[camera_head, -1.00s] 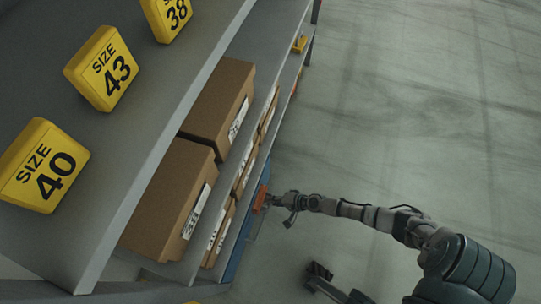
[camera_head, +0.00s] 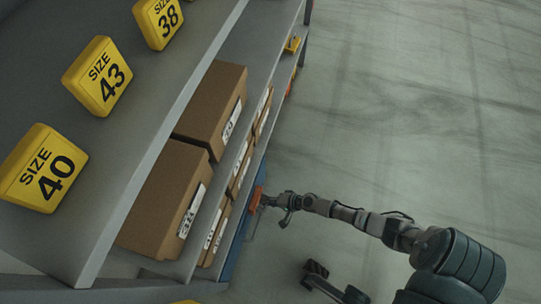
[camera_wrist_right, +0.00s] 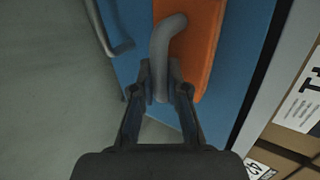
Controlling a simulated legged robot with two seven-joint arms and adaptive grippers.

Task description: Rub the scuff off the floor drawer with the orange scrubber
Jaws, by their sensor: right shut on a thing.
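The blue floor drawer (camera_head: 235,248) is at the bottom of the shelf unit in the head view. It also fills much of the right wrist view (camera_wrist_right: 135,80), with a grey bar handle (camera_wrist_right: 103,30) at the upper left. The orange scrubber (camera_head: 257,198) lies against or very close to the drawer front. My right gripper (camera_head: 277,200) is shut on the scrubber's grey curved grip, and the orange block (camera_wrist_right: 204,45) shows beside it in the right wrist view (camera_wrist_right: 162,82). I see no scuff; the scrubber and gripper cover part of the drawer face.
Brown shoe boxes (camera_head: 165,200) stand on the shelf above the drawer. Yellow size signs (camera_head: 97,76) stand on the top shelf (camera_head: 150,90). A yellow item (camera_head: 292,45) sits at the far shelf end. The grey floor (camera_head: 400,120) to the right is open.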

